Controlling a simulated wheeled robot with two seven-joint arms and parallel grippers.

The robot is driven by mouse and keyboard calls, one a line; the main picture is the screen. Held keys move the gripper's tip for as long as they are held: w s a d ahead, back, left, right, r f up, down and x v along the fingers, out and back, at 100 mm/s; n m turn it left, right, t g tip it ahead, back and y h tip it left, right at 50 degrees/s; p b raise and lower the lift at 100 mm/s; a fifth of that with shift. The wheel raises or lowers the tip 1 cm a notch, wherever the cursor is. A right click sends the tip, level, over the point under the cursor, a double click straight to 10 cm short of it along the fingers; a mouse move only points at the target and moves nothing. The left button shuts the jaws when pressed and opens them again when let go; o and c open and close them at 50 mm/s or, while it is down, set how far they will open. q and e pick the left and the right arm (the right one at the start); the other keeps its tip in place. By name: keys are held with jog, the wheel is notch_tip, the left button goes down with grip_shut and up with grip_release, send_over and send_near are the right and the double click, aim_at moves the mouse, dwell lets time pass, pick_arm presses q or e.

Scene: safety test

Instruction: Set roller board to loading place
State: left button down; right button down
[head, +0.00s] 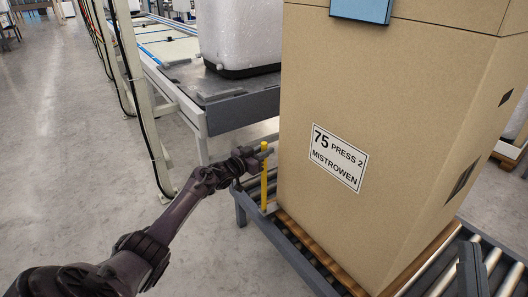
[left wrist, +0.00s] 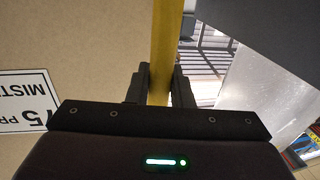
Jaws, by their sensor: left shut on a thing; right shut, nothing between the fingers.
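A large cardboard box (head: 400,110), labelled "75 PRESS 2 MISTROWEN", stands upright on a wooden pallet (head: 318,252) on the roller board (head: 284,243), a dark frame with metal rollers. A yellow post (head: 264,190) rises from the frame's left corner. My left gripper (head: 258,152) is shut on this post near its top, left of the box. In the left wrist view the yellow post (left wrist: 165,40) runs between the fingers (left wrist: 160,85), with the box (left wrist: 60,45) beside it. My right gripper is not in view.
A grey-topped table (head: 236,100) with a white container (head: 241,35) stands behind my left gripper. A pale upright post with black cable (head: 138,95) stands left of it. The grey floor (head: 60,150) is open at the left.

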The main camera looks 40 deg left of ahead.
pick_arm(q)
jog(key=shift+a+r, duration=0.2)
jog(key=shift+a, duration=0.1)
jog(key=c, duration=1.6)
grip_release()
jog(key=shift+w, duration=0.1)
jog(key=shift+o, duration=1.3)
jog(key=shift+w+f, duration=0.1)
jog(key=shift+f, duration=0.1)
pick_arm(e)
jog(key=shift+w, duration=0.15)
pick_arm(q)
jog(key=shift+d, duration=0.1)
